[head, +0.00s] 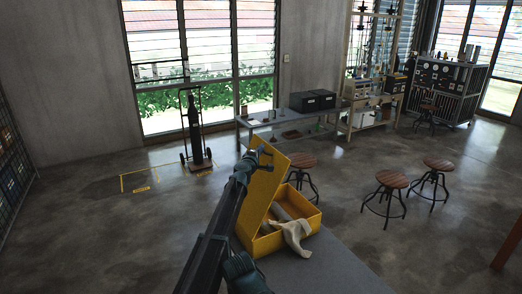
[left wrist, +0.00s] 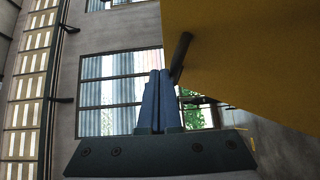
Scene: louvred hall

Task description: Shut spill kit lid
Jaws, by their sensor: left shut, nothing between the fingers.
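The yellow spill kit (head: 310,214) stands on a grey table top, with its lid (head: 262,187) raised on the left side, tilted up and open. A grey roll and a pale cloth or glove (head: 293,232) lie in the box, the pale item hanging over its near rim. My left gripper (head: 262,154) is shut and empty at the lid's upper edge, on its outer left side. In the left wrist view the shut fingers (left wrist: 160,100) are close to the yellow lid (left wrist: 250,60), beside a dark bar on it; I cannot tell whether they touch.
The grey table (head: 335,262) is bare to the right and in front of the box. Several stools (head: 392,180) stand on the floor beyond. A gas cylinder on a trolley (head: 194,130) and a bench with black cases (head: 312,101) are farther back.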

